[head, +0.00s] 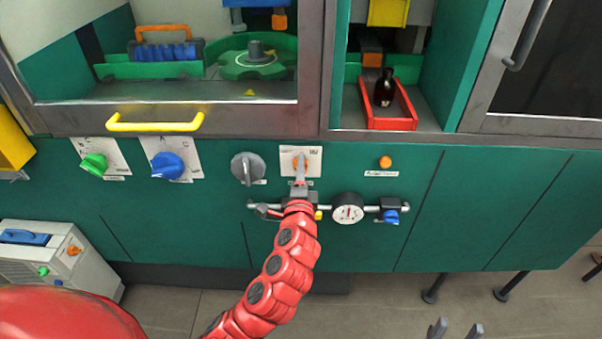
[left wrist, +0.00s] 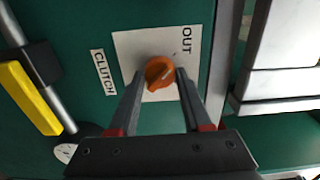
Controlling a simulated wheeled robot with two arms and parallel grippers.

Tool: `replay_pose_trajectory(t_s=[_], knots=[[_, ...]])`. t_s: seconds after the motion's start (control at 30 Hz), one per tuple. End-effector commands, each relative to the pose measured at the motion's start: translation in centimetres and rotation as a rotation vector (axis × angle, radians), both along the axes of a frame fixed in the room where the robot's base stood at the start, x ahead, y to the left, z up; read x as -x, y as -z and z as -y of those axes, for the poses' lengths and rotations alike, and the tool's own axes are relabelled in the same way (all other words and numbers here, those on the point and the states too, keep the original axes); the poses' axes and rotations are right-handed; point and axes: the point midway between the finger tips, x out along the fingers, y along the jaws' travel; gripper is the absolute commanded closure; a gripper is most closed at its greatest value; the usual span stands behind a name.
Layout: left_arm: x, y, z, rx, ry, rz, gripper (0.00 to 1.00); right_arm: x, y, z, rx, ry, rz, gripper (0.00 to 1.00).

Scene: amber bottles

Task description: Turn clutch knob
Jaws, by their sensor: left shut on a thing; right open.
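The orange clutch knob (left wrist: 159,72) sits on a white plate marked OUT, with a CLUTCH label beside it, in the left wrist view. In the head view only a bit of the knob (head: 300,160) shows on the green panel, the rest covered by my gripper. My left gripper (head: 300,171) reaches up to the panel, its two fingers on either side of the knob and shut on it. My right gripper (head: 455,328) is open and empty at the bottom edge, away from the panel.
A grey knob (head: 247,168), a blue knob (head: 167,166) and a green knob (head: 94,164) are to the left. An orange button (head: 385,162) is to the right. A pipe with a gauge (head: 347,208) runs just below. A yellow handle (head: 155,122) juts out above.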

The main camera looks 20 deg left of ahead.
Motion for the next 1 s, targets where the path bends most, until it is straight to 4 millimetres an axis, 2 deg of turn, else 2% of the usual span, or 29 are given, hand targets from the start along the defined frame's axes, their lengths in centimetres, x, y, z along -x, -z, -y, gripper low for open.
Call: replay_pose_trajectory(t_s=[0.37,0.4,0.53,0.57,0.87,1.0], knots=[[0.0,0.2,-0.1,0.007,-0.002,-0.002,1.00,0.0,0.0,0.0,0.000,0.000,0.000,0.50],[0.0,0.2,-0.1,0.007,-0.002,-0.002,0.48,0.0,0.0,0.0,0.000,0.000,0.000,0.50],[0.0,0.1,-0.1,0.006,-0.002,-0.002,0.25,0.0,0.0,0.0,0.000,0.000,0.000,0.50],[0.0,0.1,0.0,0.006,-0.001,-0.002,0.22,0.0,0.0,0.0,0.000,0.000,0.000,0.50],[0.1,0.1,0.0,0.004,-0.001,0.000,0.22,0.0,0.1,0.0,0.000,0.000,0.000,0.50],[1.3,0.1,0.4,0.003,0.000,0.000,0.22,0.0,0.2,0.0,0.000,0.000,0.000,0.50]])
